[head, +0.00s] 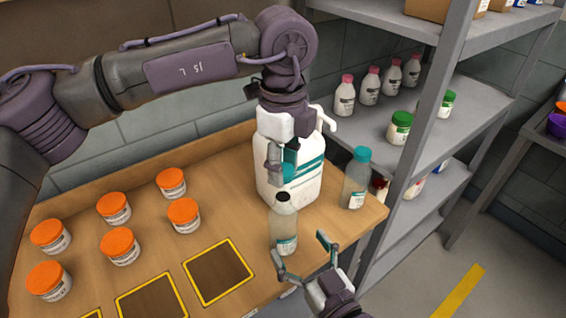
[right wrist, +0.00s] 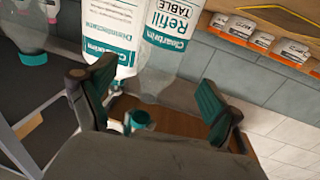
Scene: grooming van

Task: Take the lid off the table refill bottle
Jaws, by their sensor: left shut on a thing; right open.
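The table refill bottle (head: 284,228) is clear with a teal and white label and stands upright near the table's front edge. Its dark open neck shows in the head view. My left gripper (head: 284,150) is shut on the teal lid (head: 291,157), above the bottle and apart from it. In the right wrist view the bottle (right wrist: 178,38) appears upside down, its label reading "Refill TABLE". A teal round piece (right wrist: 138,119), apparently the lid, shows below its neck end. My right gripper (head: 299,247) is open and empty, close to the bottle's lower part.
A large white jug (head: 302,187) stands right behind the bottle. Another teal-lidded bottle (head: 356,180) stands at the table's right corner. Several orange-lidded jars (head: 120,246) and yellow-framed squares (head: 219,273) lie to the left. A grey shelf (head: 412,150) stands right.

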